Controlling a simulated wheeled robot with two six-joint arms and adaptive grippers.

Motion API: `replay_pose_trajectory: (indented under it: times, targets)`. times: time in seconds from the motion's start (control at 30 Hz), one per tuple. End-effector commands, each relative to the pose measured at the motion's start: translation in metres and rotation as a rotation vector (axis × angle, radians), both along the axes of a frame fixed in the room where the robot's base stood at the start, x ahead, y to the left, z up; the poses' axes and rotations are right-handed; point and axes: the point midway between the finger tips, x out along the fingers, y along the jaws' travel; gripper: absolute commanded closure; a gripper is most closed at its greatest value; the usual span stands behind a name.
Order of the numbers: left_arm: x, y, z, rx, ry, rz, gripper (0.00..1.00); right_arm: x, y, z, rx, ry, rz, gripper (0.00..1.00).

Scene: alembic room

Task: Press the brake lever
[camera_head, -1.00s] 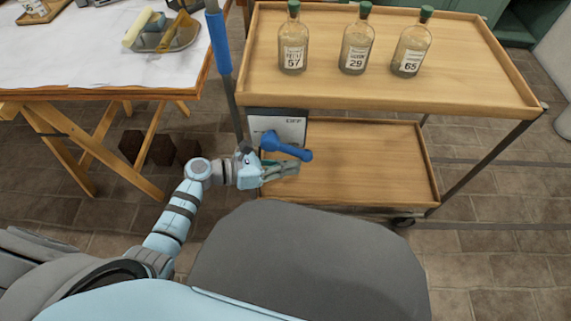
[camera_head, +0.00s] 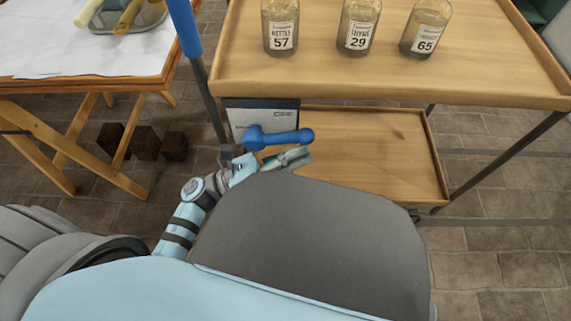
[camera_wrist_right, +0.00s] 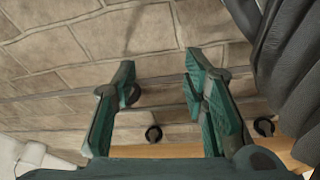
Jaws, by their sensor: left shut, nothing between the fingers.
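The blue brake lever (camera_head: 278,138) is at the left end of the cart, beside the lower shelf, in the head view. Its bar points right and looks about level. My left gripper (camera_head: 298,156) is shut and empty just below the lever, on the near side. I cannot tell whether it touches the lever.
The wooden cart (camera_head: 390,82) carries three labelled bottles on its top shelf; its lower shelf (camera_head: 375,160) is bare. A blue-gripped pole (camera_head: 185,27) stands at its left.

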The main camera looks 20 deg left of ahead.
Motion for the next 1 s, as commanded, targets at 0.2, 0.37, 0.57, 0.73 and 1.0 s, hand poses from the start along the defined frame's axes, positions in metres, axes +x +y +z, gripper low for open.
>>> replay_pose_trajectory:
  times: [0.2,0.37,0.57,0.73,1.0]
  targets:
    - [0.000,0.002,0.010,-0.267,-0.065,0.017,1.00,0.004,0.004,0.031,-0.009,0.018,0.028,0.60]
    - [-0.001,0.002,0.019,-0.310,-0.081,0.014,1.00,0.003,0.005,0.045,-0.012,0.027,0.037,0.60]
    - [-0.001,0.002,0.025,-0.309,-0.080,0.012,1.00,0.002,0.006,0.052,-0.013,0.031,0.042,0.60]
    - [0.000,0.001,0.027,-0.309,-0.078,0.012,1.00,0.002,0.006,0.054,-0.013,0.032,0.043,0.60]
    - [0.000,0.001,0.027,-0.308,-0.077,0.011,1.00,0.002,0.006,0.054,-0.013,0.032,0.043,0.60]
